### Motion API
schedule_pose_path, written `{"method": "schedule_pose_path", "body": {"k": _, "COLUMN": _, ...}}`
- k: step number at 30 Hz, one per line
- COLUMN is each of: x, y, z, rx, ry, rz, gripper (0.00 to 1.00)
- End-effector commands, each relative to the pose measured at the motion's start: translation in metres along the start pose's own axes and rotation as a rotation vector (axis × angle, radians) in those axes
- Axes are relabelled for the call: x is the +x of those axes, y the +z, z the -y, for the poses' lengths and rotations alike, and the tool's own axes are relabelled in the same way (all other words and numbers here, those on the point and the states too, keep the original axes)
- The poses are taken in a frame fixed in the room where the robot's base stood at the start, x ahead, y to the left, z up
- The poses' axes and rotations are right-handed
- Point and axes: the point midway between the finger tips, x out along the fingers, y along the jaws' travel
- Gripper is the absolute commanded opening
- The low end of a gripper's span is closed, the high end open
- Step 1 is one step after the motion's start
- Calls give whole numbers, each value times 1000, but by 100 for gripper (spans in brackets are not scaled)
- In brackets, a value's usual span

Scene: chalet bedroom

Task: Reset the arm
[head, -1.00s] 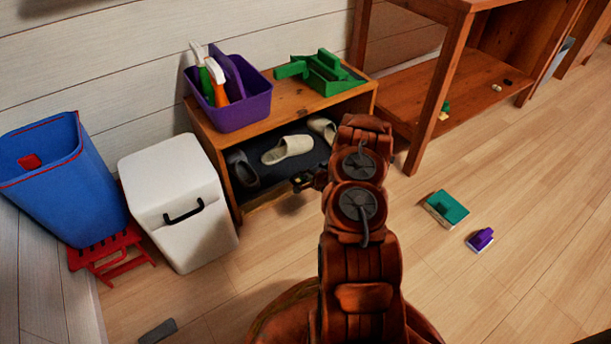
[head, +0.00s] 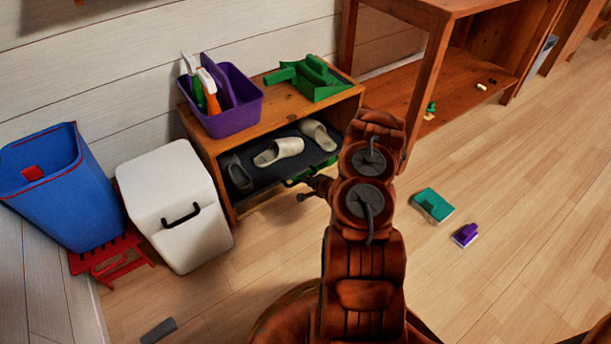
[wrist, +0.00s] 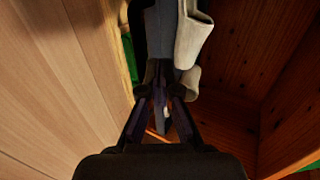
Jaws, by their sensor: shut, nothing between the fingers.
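My gripper (head: 306,192) hangs just in front of the low wooden bench (head: 213,148), left of my orange arm in the head view. Its fingers (wrist: 165,88) are shut and empty. A dark tray (head: 262,178) with a green handle (head: 311,174) lies in the bench's open compartment and holds a grey slipper (head: 239,174) and beige slippers (head: 278,152). In the head view, the gripper is apart from the handle, with a small gap. The wrist view shows a beige slipper (wrist: 193,36) beyond the fingers. My arm hides the bench's right front.
A white box (head: 160,180) and a blue bin (head: 50,190) stand left.

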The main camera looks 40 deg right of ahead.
Motion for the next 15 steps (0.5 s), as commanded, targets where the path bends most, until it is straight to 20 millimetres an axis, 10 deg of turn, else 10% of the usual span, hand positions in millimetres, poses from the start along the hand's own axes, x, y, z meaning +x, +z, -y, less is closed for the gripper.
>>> {"method": "schedule_pose_path", "body": {"k": 15, "x": -12, "y": 2, "z": 19, "rx": -35, "ry": 20, "rz": 2, "gripper": 0}}
